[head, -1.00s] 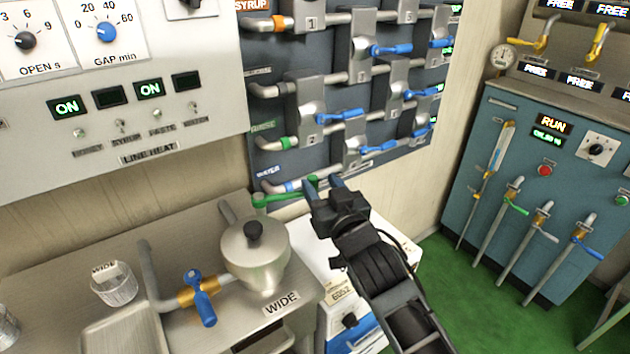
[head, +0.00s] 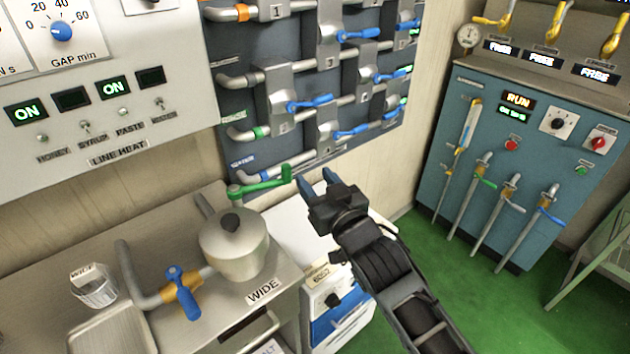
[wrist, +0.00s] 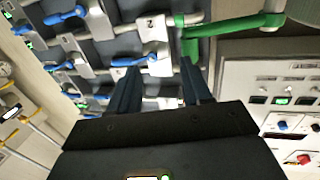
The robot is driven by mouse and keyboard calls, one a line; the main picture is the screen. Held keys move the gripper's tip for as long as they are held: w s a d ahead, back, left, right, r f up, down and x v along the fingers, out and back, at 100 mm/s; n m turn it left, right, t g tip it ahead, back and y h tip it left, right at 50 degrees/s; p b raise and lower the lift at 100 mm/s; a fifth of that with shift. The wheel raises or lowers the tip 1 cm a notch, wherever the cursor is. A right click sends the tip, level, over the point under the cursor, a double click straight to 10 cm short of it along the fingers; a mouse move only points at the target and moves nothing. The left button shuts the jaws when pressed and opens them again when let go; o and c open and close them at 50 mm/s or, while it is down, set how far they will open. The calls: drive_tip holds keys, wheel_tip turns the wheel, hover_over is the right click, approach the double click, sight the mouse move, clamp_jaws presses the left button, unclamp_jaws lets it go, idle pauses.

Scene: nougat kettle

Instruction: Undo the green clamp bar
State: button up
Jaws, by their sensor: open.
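The green clamp bar (head: 262,184) reaches out to the right from a green pivot above the lidded metal kettle (head: 233,250). In the wrist view the green bar (wrist: 228,28) runs across the upper right, with a short green end piece close to the right fingertip. My gripper (head: 316,180) is open and empty. In the head view its fingertips are just right of the bar's free end, with a small gap in the picture. In the wrist view my gripper (wrist: 158,75) has nothing between its fingers; the bar lies beyond and to the right.
A valve panel (head: 290,160) with several blue levers is behind my gripper. A steel counter with a blue-handled valve (head: 183,292) is at left. A white-and-blue unit (head: 335,300) stands below my gripper. A teal cabinet (head: 530,170) is at right; green floor lies between.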

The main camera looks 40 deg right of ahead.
drive_tip(key=shift+a, duration=0.1)
drive_tip(key=b+v, duration=0.2)
drive_tip(key=v, duration=0.5)
drive_tip(key=shift+s, duration=0.35)
idle(0.4)
